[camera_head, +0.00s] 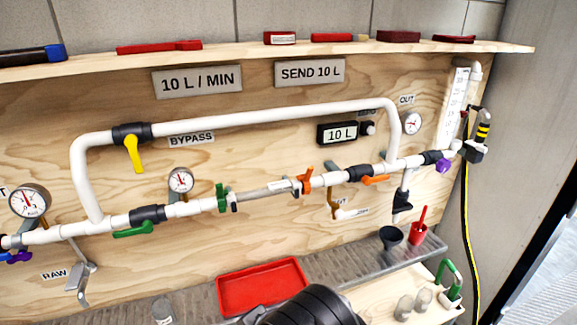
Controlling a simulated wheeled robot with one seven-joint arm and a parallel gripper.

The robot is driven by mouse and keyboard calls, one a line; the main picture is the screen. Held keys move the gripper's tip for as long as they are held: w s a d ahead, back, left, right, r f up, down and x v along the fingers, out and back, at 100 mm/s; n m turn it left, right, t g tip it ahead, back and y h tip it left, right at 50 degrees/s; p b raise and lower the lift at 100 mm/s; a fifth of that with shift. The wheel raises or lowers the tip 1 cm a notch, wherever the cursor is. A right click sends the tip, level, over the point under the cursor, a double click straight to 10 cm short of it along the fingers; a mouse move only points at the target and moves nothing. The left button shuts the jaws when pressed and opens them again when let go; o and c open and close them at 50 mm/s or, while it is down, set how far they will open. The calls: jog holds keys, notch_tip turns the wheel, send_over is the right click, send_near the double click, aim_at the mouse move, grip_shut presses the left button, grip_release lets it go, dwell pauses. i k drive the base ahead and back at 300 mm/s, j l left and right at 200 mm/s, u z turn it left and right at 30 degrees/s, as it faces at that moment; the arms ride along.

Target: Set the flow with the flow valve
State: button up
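No readable label names the flow valve. A purple-knobbed valve (443,165) sits at the right end of the white pipe, just below a scaled flow tube (457,100); the tube's reading is too small to make out. Other valves have a yellow handle hanging down on the bypass (134,155), a green handle lying along the pipe (133,231) and an orange handle (376,180) roughly along the pipe. One sign (197,81) reads 10 L / MIN. My gripper's fingers are out of view; only a dark ribbed rounded part, apparently of my arm, shows at the bottom edge.
A black-and-yellow hose (467,230) hangs at right. A shelf (240,54) runs above.

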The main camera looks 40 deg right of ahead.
aim_at(442, 165)
jog(key=z, duration=2.5)
